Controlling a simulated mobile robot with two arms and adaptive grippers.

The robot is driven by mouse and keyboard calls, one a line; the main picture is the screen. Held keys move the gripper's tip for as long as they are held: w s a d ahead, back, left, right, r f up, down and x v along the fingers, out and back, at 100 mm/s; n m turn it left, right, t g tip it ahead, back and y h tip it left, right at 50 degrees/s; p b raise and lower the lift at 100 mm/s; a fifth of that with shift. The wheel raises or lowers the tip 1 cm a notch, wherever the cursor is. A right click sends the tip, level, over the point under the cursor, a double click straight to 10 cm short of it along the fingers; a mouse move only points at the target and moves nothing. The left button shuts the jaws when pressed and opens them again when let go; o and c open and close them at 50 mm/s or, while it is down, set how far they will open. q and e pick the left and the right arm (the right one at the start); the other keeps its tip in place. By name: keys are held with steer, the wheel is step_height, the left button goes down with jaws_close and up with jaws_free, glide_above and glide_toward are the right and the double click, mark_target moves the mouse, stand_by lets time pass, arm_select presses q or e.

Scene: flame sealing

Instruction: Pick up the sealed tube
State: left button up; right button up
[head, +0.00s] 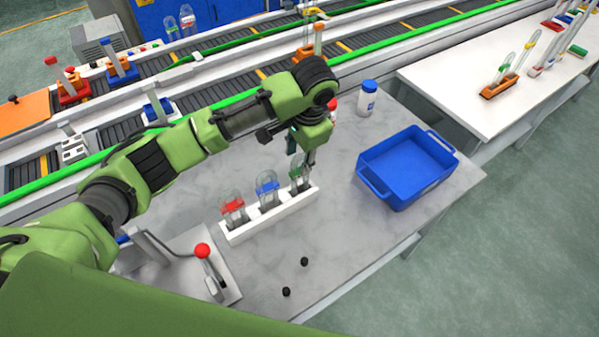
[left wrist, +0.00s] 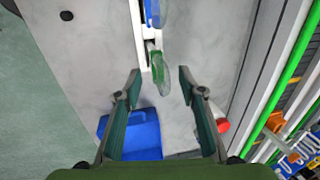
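A white rack (head: 268,216) on the table holds three clear tubes. One has a red clip (head: 233,206), one a blue clip (head: 267,188), and the far-right tube (head: 297,180) has green on it. My left gripper (head: 302,158) is above the far-right end of the rack, partly in front of the green-marked tube. In the left wrist view my left gripper (left wrist: 160,74) is open, with the green-marked tube (left wrist: 160,72) in the gap between its fingertips; no grip on it shows. Which tube is sealed I cannot tell. My right gripper is not in view.
A blue crate (head: 405,168) stands right of the rack. A white bottle with a blue cap (head: 367,97) stands behind it. A device with a red knob (head: 203,251) is at the front left. Two small black pieces (head: 304,261) lie in front. A conveyor (head: 240,90) runs behind.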

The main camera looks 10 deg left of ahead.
mark_target(298, 170)
arm_select(q)
steer(key=f, duration=0.1)
steer(key=f+p, duration=0.1)
steer(key=f, duration=0.1)
steer(key=shift+w+f, duration=0.15)
steer(key=shift+w, duration=0.2)
step_height(298, 170, down, 3)
steer(key=shift+r+p, duration=0.2)
steer(key=shift+p, duration=0.45)
steer(key=shift+w+a+f, duration=0.15)
steer(key=shift+f, duration=0.4)
jaws_close()
steer(key=shift+r, duration=0.1)
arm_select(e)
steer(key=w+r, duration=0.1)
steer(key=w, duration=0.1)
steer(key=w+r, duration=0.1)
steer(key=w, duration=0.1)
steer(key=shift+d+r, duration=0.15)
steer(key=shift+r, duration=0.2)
